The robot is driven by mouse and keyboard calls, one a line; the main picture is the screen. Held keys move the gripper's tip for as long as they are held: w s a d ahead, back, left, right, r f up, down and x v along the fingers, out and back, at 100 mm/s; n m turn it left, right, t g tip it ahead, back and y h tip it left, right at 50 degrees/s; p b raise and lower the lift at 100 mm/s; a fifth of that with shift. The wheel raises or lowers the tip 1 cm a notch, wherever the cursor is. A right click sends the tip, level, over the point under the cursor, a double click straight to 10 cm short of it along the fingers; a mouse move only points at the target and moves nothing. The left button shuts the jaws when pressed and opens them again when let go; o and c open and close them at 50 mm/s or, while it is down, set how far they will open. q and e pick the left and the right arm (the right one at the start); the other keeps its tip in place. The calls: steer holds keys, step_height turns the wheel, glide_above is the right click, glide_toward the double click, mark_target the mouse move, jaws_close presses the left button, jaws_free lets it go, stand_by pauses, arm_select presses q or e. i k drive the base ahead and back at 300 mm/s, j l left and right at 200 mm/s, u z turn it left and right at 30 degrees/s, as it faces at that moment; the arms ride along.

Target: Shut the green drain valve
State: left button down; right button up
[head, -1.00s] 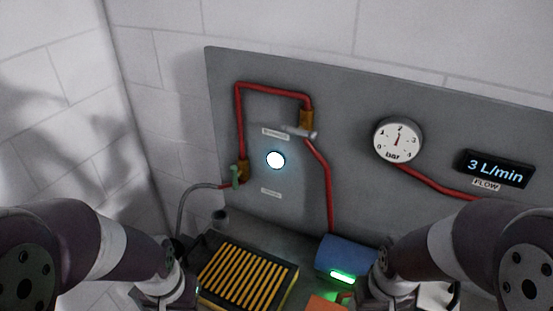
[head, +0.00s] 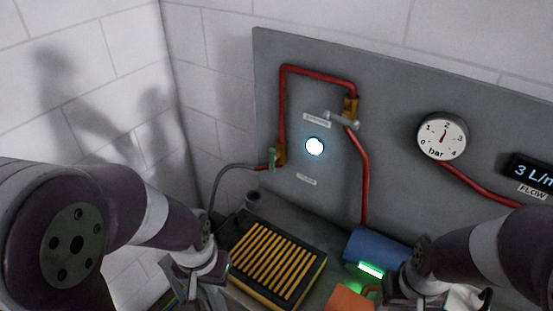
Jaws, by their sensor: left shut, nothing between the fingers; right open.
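A grey-handled valve (head: 342,119) sits upper right of the green one, with a white glowing disc (head: 314,146) between. A pressure gauge (head: 442,137) and flow display (head: 533,172) are further right. A yellow-black grate (head: 276,262) and blue cylinder (head: 376,249) lie below. The panel's left edge borders the wall.

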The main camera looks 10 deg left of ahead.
mark_target(272, 151)
steer(key=k+z, duration=0.25)
steer(key=k+l+z, duration=0.15)
steer(key=k+z, duration=0.15)
steer(key=i+j+z, duration=0.15)
steer(key=j+z, duration=0.3)
steer(key=j, duration=0.55)
steer(key=j+z, duration=0.45)
steer(key=j, duration=0.6)
steer(key=k+j, duration=0.1)
steer(key=j, duration=1.05)
